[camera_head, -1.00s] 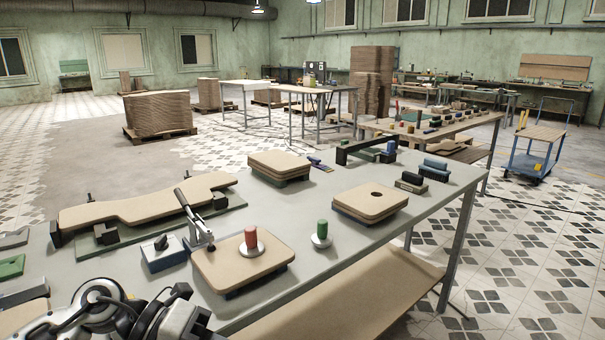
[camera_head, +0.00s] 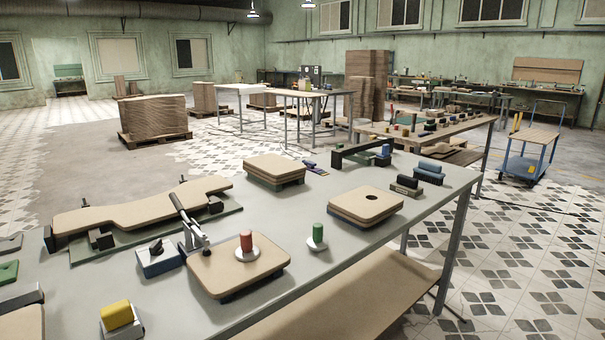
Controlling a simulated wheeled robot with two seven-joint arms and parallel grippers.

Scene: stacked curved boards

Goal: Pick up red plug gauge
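The red plug gauge (camera_head: 246,242) is a short red cylinder upright on a pale round flange. It stands on a tan board (camera_head: 225,275) with rounded corners near the front of the grey workbench (camera_head: 300,212). A green plug gauge (camera_head: 318,236) of similar shape stands on the bench just to its right. Neither of my grippers is in view now, so nothing of mine is seen near the red plug gauge.
A toggle clamp (camera_head: 190,225) stands just left of the tan board. A board with a hole (camera_head: 352,209) sits to the right, stacked boards (camera_head: 273,166) behind. A long curved board (camera_head: 140,207) lies at left. A yellow block (camera_head: 117,315) is at front left. The bench centre is clear.

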